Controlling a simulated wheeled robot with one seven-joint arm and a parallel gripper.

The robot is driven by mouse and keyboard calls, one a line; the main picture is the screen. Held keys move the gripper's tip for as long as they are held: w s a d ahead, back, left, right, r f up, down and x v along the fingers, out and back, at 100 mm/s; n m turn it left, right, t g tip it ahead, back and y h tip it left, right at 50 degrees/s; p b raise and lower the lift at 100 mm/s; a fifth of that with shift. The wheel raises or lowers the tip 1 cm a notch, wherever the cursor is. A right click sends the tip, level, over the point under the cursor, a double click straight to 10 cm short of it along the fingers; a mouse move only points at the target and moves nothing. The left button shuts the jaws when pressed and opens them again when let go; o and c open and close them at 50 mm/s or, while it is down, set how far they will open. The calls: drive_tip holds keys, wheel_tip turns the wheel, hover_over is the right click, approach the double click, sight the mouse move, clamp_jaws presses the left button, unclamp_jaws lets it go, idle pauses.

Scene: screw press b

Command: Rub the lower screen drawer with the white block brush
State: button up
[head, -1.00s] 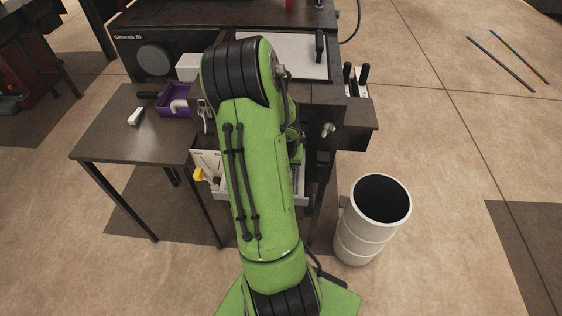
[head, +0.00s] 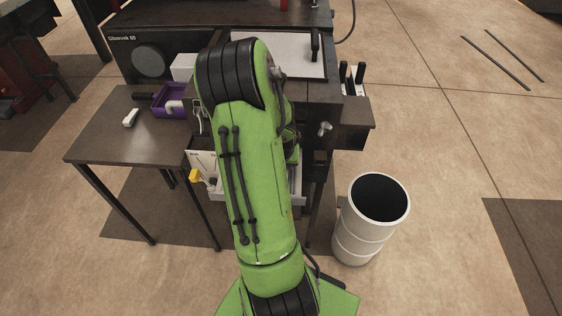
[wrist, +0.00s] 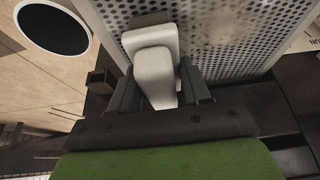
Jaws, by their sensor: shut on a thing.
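The white block brush (wrist: 155,72) is between the fingers of my gripper (wrist: 160,84) in the wrist view. My gripper is shut on it. A perforated grey screen (wrist: 215,30) lies just beyond and around the brush. The brush overlaps the screen in the picture, but I cannot tell if it touches. In the head view the pale drawer (head: 299,190) under the bench shows only at its edges, because my green arm covers most of it. My gripper and the brush are hidden there.
A side table (head: 98,140) at left holds a small white block (head: 131,117) and a purple tray (head: 168,107). A yellow item (head: 195,175) is by the drawer's left side. A white bin (head: 356,235) stands at right. Open floor lies farther right.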

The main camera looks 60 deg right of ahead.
drive_tip(key=shift+f+b, duration=0.35)
drive_tip(key=shift+f, duration=0.05)
drive_tip(key=shift+w+a, duration=0.3)
drive_tip(key=shift+w, duration=0.4)
drive_tip(key=shift+w+a, duration=0.35)
drive_tip(key=shift+w, duration=0.3)
drive_tip(key=shift+w+a, duration=0.3)
drive_tip(key=shift+w, duration=0.4)
drive_tip(key=shift+w+r+p, duration=0.1)
drive_tip(key=shift+r+p, duration=0.35)
drive_tip(key=shift+r, duration=0.35)
drive_tip(key=shift+s+d+f+p, duration=0.1)
drive_tip(key=shift+s+d+p, duration=0.2)
drive_tip(key=shift+s, duration=0.45)
drive_tip(key=shift+s+d+p, duration=0.1)
drive_tip(key=shift+s+d, duration=0.25)
drive_tip(key=shift+s, duration=0.4)
drive_tip(key=shift+s+d+f+p, duration=0.15)
drive_tip(key=shift+s+d, duration=0.2)
drive_tip(key=shift+s, duration=0.4)
drive_tip(key=shift+w+r, duration=0.1)
drive_tip(key=shift+r, duration=0.1)
